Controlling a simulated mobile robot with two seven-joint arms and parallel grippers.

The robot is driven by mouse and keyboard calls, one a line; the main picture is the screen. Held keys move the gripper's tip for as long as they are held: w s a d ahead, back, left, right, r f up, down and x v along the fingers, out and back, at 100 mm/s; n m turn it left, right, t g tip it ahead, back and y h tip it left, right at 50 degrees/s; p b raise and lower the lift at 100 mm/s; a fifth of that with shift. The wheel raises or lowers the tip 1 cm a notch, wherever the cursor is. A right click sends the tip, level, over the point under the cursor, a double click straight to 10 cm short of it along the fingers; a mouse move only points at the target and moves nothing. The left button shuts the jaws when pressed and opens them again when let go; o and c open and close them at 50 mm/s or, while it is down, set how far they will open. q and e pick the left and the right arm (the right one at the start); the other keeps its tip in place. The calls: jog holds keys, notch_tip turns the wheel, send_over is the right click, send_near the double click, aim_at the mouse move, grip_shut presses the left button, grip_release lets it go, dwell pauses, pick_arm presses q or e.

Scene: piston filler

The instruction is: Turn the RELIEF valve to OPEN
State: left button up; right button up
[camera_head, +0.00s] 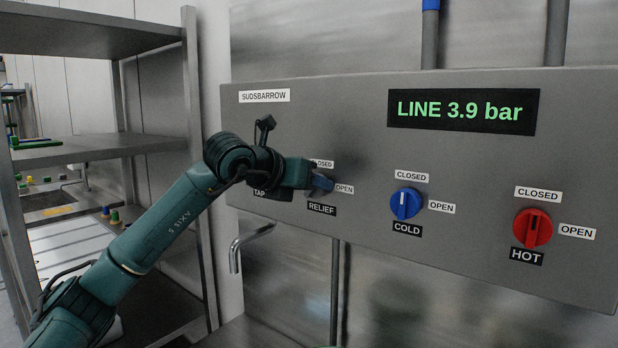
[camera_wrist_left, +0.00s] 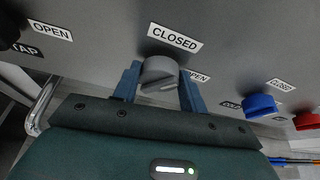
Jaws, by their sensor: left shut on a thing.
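The RELIEF valve is a grey round knob (camera_wrist_left: 158,75) on the steel panel. It shows between the two blue fingers of my left gripper (camera_wrist_left: 158,88) in the left wrist view, with a CLOSED label above it and an OPEN label to its right. In the head view my left gripper (camera_head: 321,184) is at the panel just above the RELIEF label (camera_head: 321,209) and hides most of the knob. The gripper is shut on the knob. How far the knob is turned is hard to tell. My right gripper is not in view.
To the right on the panel (camera_head: 470,250) are a blue COLD knob (camera_head: 405,203) and a red HOT knob (camera_head: 532,228). The TAP label (camera_head: 259,192) is partly hidden by my arm. A display (camera_head: 462,111) reads LINE 3.9 bar. A metal spout (camera_head: 236,256) hangs below. Steel shelves (camera_head: 90,150) stand left.

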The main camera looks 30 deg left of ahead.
pick_arm(q)
jog(key=m+y+b, duration=0.1)
jog(key=m, duration=0.1)
jog(key=m+y+b, duration=0.1)
jog(key=m+y, duration=0.1)
jog(key=m+t+y+b, duration=0.1)
jog(key=m, duration=0.2)
jog(key=shift+d+f+y, duration=0.15)
jog(key=shift+d+y, duration=0.25)
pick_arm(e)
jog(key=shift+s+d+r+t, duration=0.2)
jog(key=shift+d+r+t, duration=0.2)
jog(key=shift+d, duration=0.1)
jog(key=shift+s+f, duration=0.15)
pick_arm(q)
jog(key=o, duration=1)
jog(key=shift+s, duration=0.15)
